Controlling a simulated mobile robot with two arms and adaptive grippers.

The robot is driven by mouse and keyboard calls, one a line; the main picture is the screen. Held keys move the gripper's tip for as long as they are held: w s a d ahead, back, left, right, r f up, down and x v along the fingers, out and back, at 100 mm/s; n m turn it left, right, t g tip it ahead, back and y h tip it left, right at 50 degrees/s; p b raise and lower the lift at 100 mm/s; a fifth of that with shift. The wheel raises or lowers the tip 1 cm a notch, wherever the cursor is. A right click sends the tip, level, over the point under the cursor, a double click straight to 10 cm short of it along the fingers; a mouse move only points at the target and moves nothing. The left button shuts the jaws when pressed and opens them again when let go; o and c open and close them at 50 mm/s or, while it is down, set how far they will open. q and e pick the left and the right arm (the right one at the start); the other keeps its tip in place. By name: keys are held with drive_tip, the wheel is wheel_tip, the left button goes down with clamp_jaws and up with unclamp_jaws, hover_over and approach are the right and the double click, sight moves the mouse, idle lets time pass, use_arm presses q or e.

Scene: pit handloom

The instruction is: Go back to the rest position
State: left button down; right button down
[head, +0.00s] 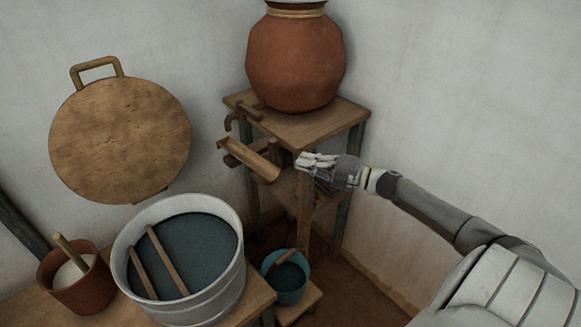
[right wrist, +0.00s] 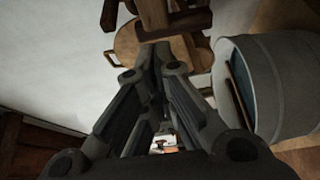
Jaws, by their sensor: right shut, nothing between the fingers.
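My right gripper (head: 307,161) is shut and empty. In the head view it is held in front of the wooden stand (head: 345,112), near the right end of a small wooden trough (head: 250,158). I cannot tell if it touches the trough. In the right wrist view the closed fingers (right wrist: 155,55) point toward the wooden parts and a round wooden lid (right wrist: 128,42). My right arm reaches in from the lower right. My left gripper does not show in either view.
A large clay pot (head: 295,62) stands on the stand. A metal tub (head: 232,275) of dark liquid with two sticks, a brown pot (head: 75,290) and a teal bucket (head: 287,292) are below. The round lid (head: 120,140) is against the wall. Free room lies right of the stand.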

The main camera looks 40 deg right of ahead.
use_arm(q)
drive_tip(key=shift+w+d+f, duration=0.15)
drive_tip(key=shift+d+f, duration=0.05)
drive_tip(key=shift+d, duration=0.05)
use_arm(e)
drive_tip(key=shift+s+d+r, duration=0.3)
drive_tip(key=shift+s+d, duration=0.15)
drive_tip(key=shift+s, duration=0.15)
